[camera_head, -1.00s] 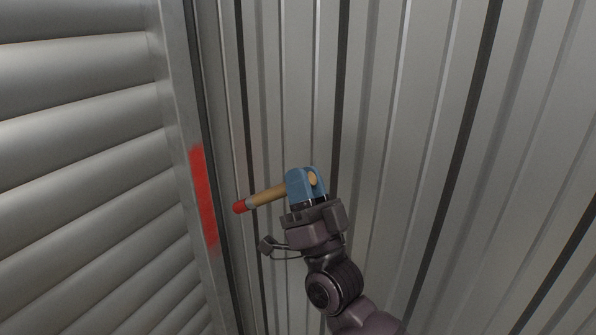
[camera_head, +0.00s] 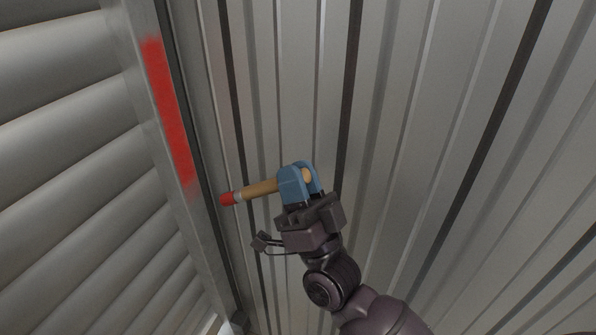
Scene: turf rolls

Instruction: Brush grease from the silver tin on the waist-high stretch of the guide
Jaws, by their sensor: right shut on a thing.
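My right gripper (camera_head: 298,182) has blue fingers and is shut on the wooden handle of a brush (camera_head: 262,188). The brush points left, and its end is red. The guide (camera_head: 146,100) is the upright metal rail along the edge of the slatted shutter. A red smear (camera_head: 168,112) covers a long stretch of it. The brush's red tip is to the right of and a little below the smear's lower end, and looks apart from the rail. The silver tin and my left gripper are not in view.
The slatted shutter (camera_head: 60,150) fills the left side. A ribbed metal wall (camera_head: 420,120) fills the middle and right, behind my right arm. A small whitish thing shows at the bottom edge near the rail, too cut off to tell.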

